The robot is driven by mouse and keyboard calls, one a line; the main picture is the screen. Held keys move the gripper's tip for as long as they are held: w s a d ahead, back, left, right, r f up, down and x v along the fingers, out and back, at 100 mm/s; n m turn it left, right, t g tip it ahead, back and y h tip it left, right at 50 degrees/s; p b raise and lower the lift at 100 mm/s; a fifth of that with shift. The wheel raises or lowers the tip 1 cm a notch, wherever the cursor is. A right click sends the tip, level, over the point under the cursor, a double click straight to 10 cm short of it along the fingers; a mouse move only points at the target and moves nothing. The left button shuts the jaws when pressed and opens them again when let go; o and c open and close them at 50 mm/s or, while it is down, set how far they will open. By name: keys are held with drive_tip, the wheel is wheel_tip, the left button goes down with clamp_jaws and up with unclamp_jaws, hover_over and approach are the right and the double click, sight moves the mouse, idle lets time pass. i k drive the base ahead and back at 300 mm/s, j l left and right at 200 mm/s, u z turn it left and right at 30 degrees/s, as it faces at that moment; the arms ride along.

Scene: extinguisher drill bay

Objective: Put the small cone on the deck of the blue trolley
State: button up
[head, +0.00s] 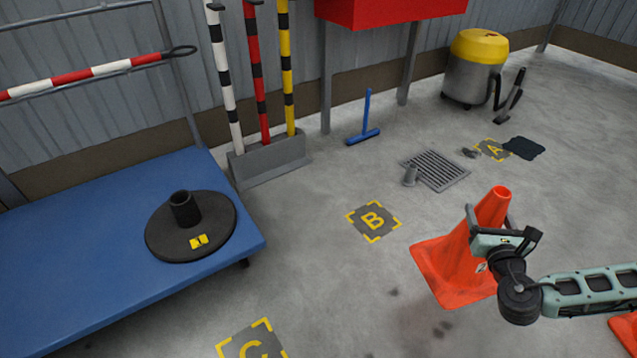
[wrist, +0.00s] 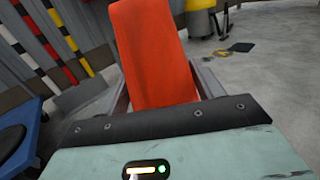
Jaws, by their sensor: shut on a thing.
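An orange cone (head: 447,262) is in my gripper (head: 492,222), right of the middle in the head view. The jaws are shut on its body from both sides, and the cone leans a little to the right. The cone fills the middle of the wrist view (wrist: 150,50) between the fingers. Whether its base touches the floor is hard to tell. The blue trolley (head: 60,255) stands at the left, well apart from the cone. Its deck carries a black round base with a short tube (head: 165,240) and a yellow label, near the right end.
Part of another orange object (head: 625,330) shows at the lower right edge. A post stand (head: 270,160) with striped poles is behind the trolley. A floor grate (head: 440,170), a blue squeegee (head: 364,132) and a vacuum (head: 474,75) lie farther back. The trolley's left and front deck is bare.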

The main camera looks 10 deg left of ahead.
sight(23, 293)
drive_tip(key=u, duration=3.05)
drive_tip(key=i+l+u, duration=0.55)
drive_tip(key=l, duration=0.25)
drive_tip(key=i+l, duration=0.1)
drive_tip(key=l, duration=0.3)
drive_tip(key=i+l, duration=0.1)
drive_tip(key=l, duration=0.3)
